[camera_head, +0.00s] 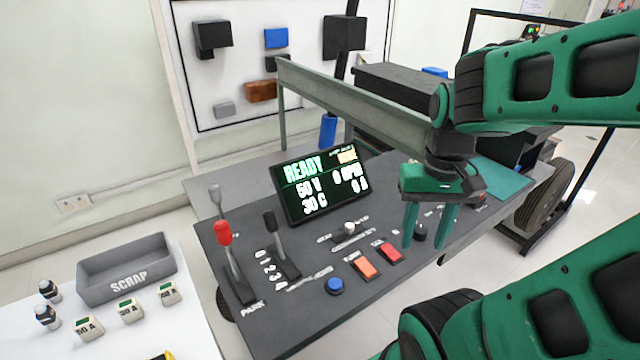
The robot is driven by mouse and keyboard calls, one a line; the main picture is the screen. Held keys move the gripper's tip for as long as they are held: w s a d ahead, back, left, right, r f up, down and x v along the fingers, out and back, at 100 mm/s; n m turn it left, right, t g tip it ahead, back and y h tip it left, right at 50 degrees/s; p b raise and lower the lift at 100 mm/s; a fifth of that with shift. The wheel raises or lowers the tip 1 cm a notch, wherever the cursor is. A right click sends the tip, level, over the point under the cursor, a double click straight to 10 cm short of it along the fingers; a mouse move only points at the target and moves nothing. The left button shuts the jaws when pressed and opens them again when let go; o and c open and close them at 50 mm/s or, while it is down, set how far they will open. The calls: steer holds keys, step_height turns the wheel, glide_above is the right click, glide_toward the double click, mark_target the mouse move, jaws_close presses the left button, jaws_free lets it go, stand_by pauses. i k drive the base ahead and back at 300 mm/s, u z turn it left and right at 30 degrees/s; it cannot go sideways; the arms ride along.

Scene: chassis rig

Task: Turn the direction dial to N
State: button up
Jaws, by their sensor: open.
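The direction dial seems to be the small dark round knob (420,232) at the right part of the grey console (310,325). Its pointer and the letters around it are too small and too covered to read. My gripper (427,240) points down over this knob, with its green fingers apart, one on each side of it in the picture. The fingers hide part of the panel there. I cannot tell whether they touch the knob. Nothing is seen held between them.
A screen (320,185) reading READY stands behind the controls. A red-topped lever (224,235), a black lever (270,220), a blue button (335,286), an orange button (364,267) and a red button (389,252) lie left of my gripper. A beam (350,105) runs behind.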

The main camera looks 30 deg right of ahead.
mark_target(421, 232)
steer(key=u, duration=0.65)
steer(key=k, duration=1.5)
steer(key=z, duration=0.6)
steer(key=i, duration=1)
steer(key=u, duration=0.05)
